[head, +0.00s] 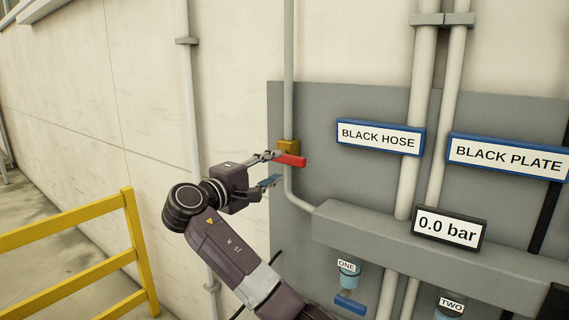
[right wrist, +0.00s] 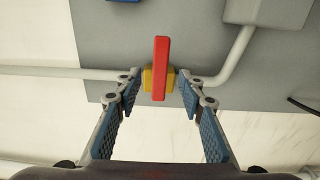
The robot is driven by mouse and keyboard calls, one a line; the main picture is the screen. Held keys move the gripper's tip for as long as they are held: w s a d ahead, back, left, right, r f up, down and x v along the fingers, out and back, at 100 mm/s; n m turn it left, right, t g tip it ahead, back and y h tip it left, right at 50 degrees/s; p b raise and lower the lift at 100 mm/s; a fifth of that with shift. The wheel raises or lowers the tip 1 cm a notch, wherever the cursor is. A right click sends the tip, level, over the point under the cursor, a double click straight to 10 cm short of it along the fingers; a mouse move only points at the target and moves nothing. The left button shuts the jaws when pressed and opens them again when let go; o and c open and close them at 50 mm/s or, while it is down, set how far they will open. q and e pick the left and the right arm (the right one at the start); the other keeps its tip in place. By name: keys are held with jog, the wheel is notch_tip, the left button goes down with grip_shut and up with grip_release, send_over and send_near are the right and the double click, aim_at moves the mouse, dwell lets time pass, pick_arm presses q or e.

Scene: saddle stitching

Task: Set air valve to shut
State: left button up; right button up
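The air valve has a yellow body (head: 288,145) on a vertical grey pipe (head: 288,60) and a red lever handle (head: 292,160). The lever lies crosswise to the pipe. My right gripper (head: 272,169) is open at the valve, one finger near the lever and the other below it. In the right wrist view, the red lever (right wrist: 161,68) and yellow body (right wrist: 148,80) sit between the spread blue-padded fingertips (right wrist: 160,90), with gaps on both sides. A display (head: 449,229) reads 0.0 bar. My left gripper is out of view.
A grey panel (head: 320,110) carries signs BLACK HOSE (head: 380,137) and BLACK PLATE (head: 507,156). A grey manifold (head: 370,237) with ports ONE (head: 348,272) and TWO (head: 450,303) juts out at lower right. A yellow railing (head: 70,215) stands at left.

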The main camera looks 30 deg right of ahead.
jog(key=v, duration=0.4)
dwell(0.5)
